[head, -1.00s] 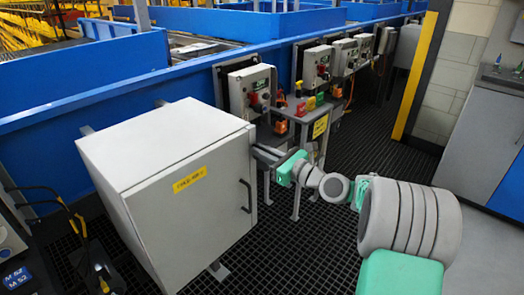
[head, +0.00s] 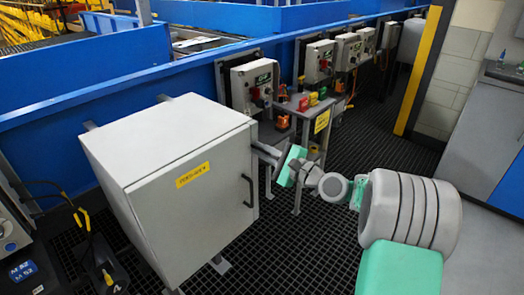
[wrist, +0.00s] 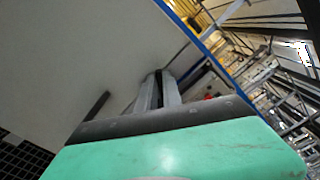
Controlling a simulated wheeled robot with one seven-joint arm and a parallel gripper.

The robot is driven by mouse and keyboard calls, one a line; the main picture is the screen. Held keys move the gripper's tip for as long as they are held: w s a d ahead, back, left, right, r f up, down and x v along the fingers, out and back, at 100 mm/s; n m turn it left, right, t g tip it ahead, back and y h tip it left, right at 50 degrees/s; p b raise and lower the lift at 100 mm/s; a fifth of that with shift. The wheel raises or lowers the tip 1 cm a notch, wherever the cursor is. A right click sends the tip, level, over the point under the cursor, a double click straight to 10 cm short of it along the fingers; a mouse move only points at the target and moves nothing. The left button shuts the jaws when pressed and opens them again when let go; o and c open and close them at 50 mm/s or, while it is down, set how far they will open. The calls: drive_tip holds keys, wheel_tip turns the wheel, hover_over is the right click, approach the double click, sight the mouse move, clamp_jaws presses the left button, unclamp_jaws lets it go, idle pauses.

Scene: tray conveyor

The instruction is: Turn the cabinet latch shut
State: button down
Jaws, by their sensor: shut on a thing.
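The grey cabinet (head: 150,190) stands at the left of centre in the head view, with its door closed flush as far as I can see. The door has a dark handle (head: 250,190) near its right edge and a yellow label (head: 192,175). My gripper (head: 259,149) is at the door's upper right edge, just above the handle. In the wrist view its two grey fingers (wrist: 158,88) are close together at the door face, around a small dark piece that looks like the latch (wrist: 158,77). The fingers hide most of the latch, so its angle cannot be told.
Control boxes (head: 253,85) line the blue conveyor wall (head: 90,105) behind the cabinet. A small stand (head: 300,103) with coloured buttons is close behind my gripper. Black grating floor (head: 225,280) is open in front of the cabinet.

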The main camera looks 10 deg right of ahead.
drive_tip(key=shift+a+f+n+b, duration=0.1)
drive_tip(key=shift+f+n+b, duration=0.15)
drive_tip(key=shift+n+b, duration=1.1)
drive_tip(key=shift+f+n+b, duration=0.25)
drive_tip(key=shift+n+b, duration=0.25)
drive_tip(key=shift+n, duration=1.55)
drive_tip(key=c, duration=1.5)
unclamp_jaws()
drive_tip(key=shift+r, duration=0.1)
drive_tip(key=shift+s, duration=0.1)
drive_tip(key=v, duration=0.7)
drive_tip(key=shift+s+d+p, duration=0.25)
drive_tip(key=shift+s+p, duration=0.05)
